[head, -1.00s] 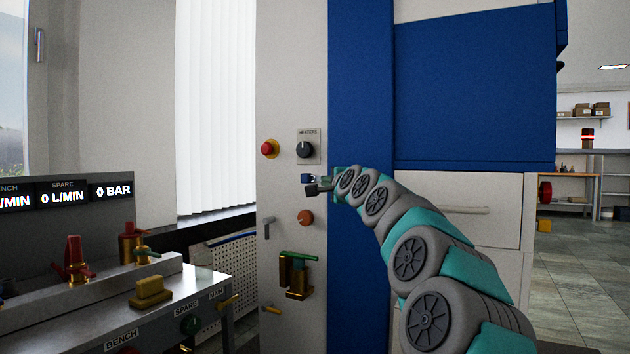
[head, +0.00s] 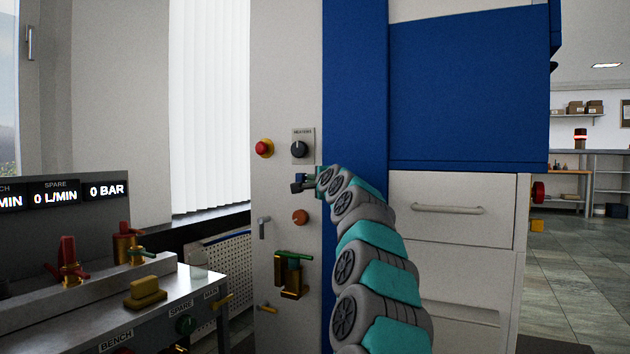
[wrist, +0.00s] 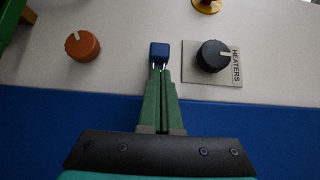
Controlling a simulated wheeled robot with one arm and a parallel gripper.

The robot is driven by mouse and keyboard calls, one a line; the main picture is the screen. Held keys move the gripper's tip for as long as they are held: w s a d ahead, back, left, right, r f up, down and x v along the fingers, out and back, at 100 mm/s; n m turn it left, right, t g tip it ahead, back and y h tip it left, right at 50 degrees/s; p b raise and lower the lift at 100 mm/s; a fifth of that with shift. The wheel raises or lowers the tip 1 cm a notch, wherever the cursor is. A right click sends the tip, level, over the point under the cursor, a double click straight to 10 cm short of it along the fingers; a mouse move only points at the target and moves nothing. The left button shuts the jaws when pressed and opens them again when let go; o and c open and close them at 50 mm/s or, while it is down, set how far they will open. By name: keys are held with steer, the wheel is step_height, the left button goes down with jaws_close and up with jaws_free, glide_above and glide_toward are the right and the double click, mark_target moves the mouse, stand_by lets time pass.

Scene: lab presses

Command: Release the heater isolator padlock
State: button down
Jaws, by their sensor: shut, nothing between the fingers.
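The heaters switch (head: 299,149), a dark round knob on a labelled plate, is on the light panel. It also shows in the wrist view (wrist: 213,55). A small blue block with two thin metal legs, looking like a padlock (wrist: 160,49), is left of that knob in the wrist view. My gripper (wrist: 161,72) has green fingers, shut with nothing between them. Their tips are right by the block's metal legs; I cannot tell whether they touch. In the head view my gripper (head: 304,184) is at the panel, below the heaters switch, and the block is hard to make out there.
A red button (head: 264,148) is left of the switch. An orange knob (head: 300,217), a grey lever (head: 264,228) and a brass valve with green handle (head: 291,274) are below. A bench with fittings (head: 200,290) stands at left. The blue cabinet (head: 470,90) is at right.

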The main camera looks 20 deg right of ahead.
steer(key=shift+w+d+p, duration=0.15)
steer(key=shift+w+p, duration=0.2)
steer(key=shift+w, duration=0.9)
